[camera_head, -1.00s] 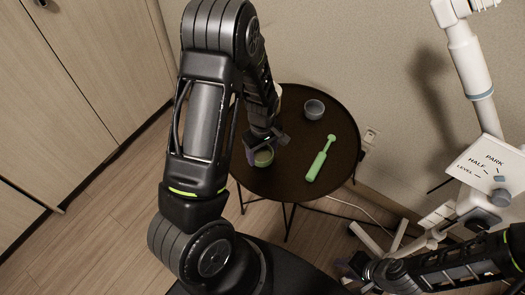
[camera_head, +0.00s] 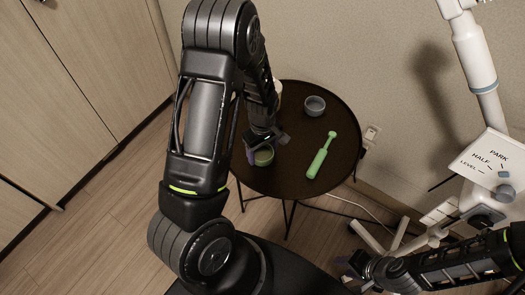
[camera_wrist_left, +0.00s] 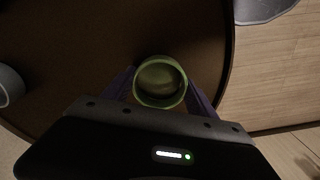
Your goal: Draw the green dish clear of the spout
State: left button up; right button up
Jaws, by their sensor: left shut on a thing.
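The green dish (camera_head: 264,157) is a small round cup at the front left of the dark round table (camera_head: 300,187). In the left wrist view the green dish (camera_wrist_left: 160,82) sits between the two purple fingers of my left gripper (camera_wrist_left: 161,88), which is shut on it. In the head view my left gripper (camera_head: 262,150) is partly hidden by its own arm. A pale thing (camera_head: 278,92), mostly hidden behind my left arm, stands at the table's back left; I cannot tell whether it bears the spout. My right gripper (camera_head: 352,268) is low at the right, its jaws unclear.
A grey cup (camera_head: 315,105) stands at the back of the table. A green-handled tool (camera_head: 320,157) lies right of the dish. The table's front middle is clear.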

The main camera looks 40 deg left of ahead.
aim_at(263, 156)
pick_arm(q)
jog(key=shift+f, duration=0.25)
jog(key=o, duration=1.7)
jog(key=shift+r, duration=3.9)
